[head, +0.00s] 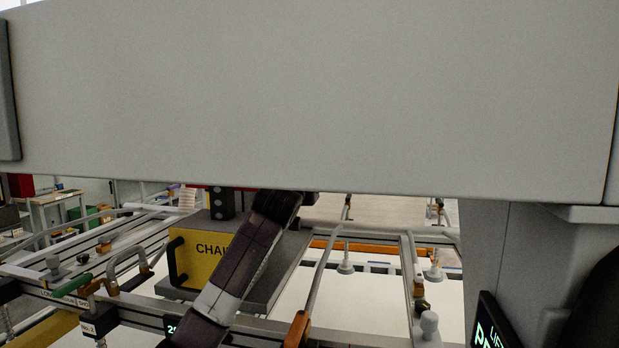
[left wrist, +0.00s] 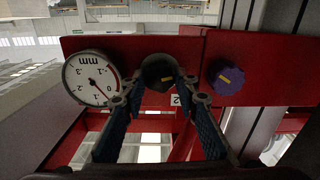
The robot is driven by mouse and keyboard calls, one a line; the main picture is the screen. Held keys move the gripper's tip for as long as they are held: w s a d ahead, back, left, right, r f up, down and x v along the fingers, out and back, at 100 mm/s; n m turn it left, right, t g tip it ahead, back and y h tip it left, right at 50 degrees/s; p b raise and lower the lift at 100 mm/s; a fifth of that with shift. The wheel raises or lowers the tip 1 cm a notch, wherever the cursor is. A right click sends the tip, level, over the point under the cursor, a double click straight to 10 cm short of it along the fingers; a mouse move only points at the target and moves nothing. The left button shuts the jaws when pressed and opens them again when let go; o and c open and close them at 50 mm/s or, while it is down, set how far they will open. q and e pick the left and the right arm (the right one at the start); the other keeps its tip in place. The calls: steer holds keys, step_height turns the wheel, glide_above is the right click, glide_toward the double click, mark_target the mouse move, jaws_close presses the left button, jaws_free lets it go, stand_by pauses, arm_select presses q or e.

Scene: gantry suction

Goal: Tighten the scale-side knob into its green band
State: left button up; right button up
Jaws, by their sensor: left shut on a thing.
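A purple knob (left wrist: 226,78) with a yellow mark is to the right, apart from the fingers. In the head view the left gripper is hidden behind the grey beam; the right gripper is not seen.
A large grey beam (head: 310,95) fills the upper head view. Below it are frame rails (head: 135,313), a yellow-fronted box (head: 195,258) beside my left arm, and several suction cups. A dark display (head: 490,322) stands at the lower right.

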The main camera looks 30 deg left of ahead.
arm_select(q)
steer(key=shift+m, duration=2.9)
steer(key=o, duration=0.9)
steer(key=shift+w, duration=0.1)
steer(key=v, duration=1.2)
steer(key=shift+f, duration=0.1)
